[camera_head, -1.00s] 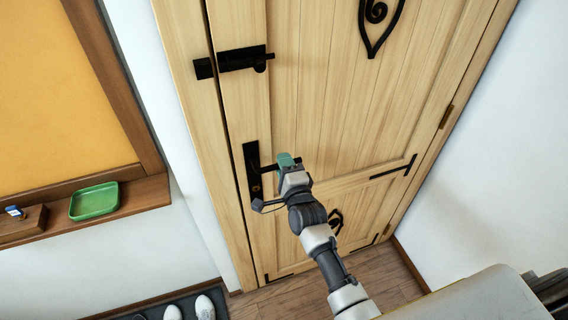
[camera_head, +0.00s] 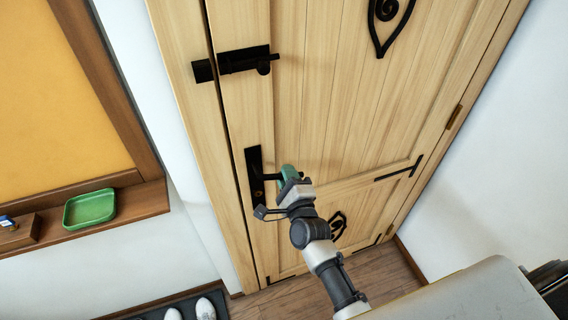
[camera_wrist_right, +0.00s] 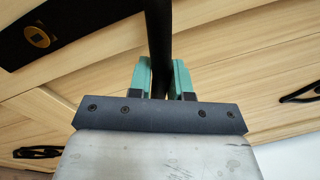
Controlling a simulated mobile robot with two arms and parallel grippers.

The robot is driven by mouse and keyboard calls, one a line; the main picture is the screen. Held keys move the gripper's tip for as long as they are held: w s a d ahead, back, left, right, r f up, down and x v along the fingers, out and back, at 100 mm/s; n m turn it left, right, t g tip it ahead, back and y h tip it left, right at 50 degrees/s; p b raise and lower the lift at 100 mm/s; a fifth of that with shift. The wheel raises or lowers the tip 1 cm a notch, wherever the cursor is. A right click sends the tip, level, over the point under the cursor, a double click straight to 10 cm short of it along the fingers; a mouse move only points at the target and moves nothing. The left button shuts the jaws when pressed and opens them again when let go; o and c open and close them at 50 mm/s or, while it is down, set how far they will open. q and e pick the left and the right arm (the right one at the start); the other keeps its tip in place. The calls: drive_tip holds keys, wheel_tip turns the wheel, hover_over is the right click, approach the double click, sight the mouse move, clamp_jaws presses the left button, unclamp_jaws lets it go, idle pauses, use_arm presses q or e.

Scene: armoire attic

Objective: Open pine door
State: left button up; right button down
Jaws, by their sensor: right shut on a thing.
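The pine door (camera_head: 335,110) stands in its frame and looks closed, with a thin dark line along its left edge. Its black lever handle (camera_head: 269,177) sticks out to the right from a tall black plate (camera_head: 254,170). My right gripper (camera_head: 290,176) is shut on the lever. In the right wrist view the black lever (camera_wrist_right: 158,35) runs between the two teal fingers (camera_wrist_right: 160,80). The plate (camera_wrist_right: 35,30) with a brass lock shows there at the upper left. My left gripper is not in view.
A black slide bolt (camera_head: 243,60) sits higher on the door, its keeper (camera_head: 203,70) on the frame. A green tray (camera_head: 90,209) rests on a wooden ledge at the left. White shoes (camera_head: 205,309) lie on a dark mat below. White wall is at right.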

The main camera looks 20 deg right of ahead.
drive_tip(key=shift+a+f+m, duration=0.1)
drive_tip(key=shift+f+m, duration=0.25)
drive_tip(key=shift+m, duration=0.15)
drive_tip(key=shift+a+f+m+b, duration=0.1)
drive_tip(key=shift+f+m+b, duration=0.1)
drive_tip(key=shift+m+b, duration=0.2)
drive_tip(key=shift+a+f+m, duration=0.1)
drive_tip(key=shift+f+m, duration=0.05)
drive_tip(key=shift+m, duration=0.15)
drive_tip(key=shift+a+f+m+b, duration=0.2)
drive_tip(key=shift+f+m+b, duration=0.1)
drive_tip(key=shift+m+b, duration=0.4)
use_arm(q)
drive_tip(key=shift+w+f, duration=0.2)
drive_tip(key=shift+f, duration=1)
use_arm(e)
drive_tip(key=shift+m+h, duration=0.3)
drive_tip(key=shift+a, duration=0.1)
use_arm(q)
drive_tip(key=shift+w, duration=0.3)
